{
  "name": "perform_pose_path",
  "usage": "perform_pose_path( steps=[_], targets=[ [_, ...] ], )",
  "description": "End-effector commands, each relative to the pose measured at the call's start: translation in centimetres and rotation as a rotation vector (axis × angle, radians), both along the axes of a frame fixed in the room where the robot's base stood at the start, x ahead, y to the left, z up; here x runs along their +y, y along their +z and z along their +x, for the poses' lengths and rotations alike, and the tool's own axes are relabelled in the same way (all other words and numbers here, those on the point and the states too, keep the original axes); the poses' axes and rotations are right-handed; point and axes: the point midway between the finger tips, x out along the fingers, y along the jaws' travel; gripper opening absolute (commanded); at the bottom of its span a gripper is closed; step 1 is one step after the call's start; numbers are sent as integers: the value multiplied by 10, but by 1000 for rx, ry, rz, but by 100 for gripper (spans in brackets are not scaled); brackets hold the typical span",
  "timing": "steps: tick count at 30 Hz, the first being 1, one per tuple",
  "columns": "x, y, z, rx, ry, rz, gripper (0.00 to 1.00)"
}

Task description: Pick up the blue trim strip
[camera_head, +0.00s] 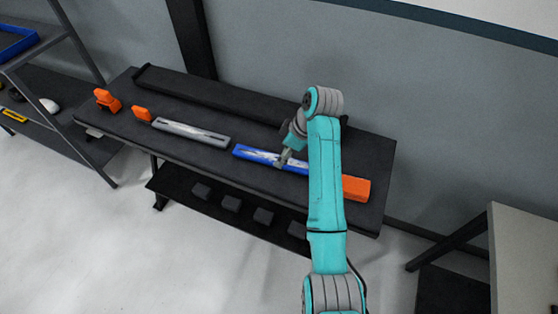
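The blue trim strip (253,154) lies lengthwise on the dark table (205,156), right of its middle, with a whitish patch on its top. My gripper (283,162) is at the strip's right part, pointing down at it. The fingers are small here, and I cannot tell whether they are open or shut, or whether they touch the strip. My teal arm hides the strip's right end.
A grey strip (190,133) lies left of the blue one. Two orange items (107,101) stand at the table's left end. An orange block (355,188) is right of my arm. A long black tray (215,97) runs along the back. A shelf (62,95) stands left.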

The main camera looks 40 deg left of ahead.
Motion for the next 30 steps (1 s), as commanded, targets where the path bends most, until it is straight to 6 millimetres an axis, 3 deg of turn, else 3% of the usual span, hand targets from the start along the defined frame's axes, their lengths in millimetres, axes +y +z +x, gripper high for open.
perform_pose_path(
  steps=[7, 17, 25, 30],
  targets=[
    [9, -32, -2, 2, 0, -2, 75],
    [11, -37, -2, 0, -1, 0, 75],
    [11, -37, -2, 0, 0, 0, 8],
    [11, -37, -2, 0, 0, 0, 6]
  ],
)
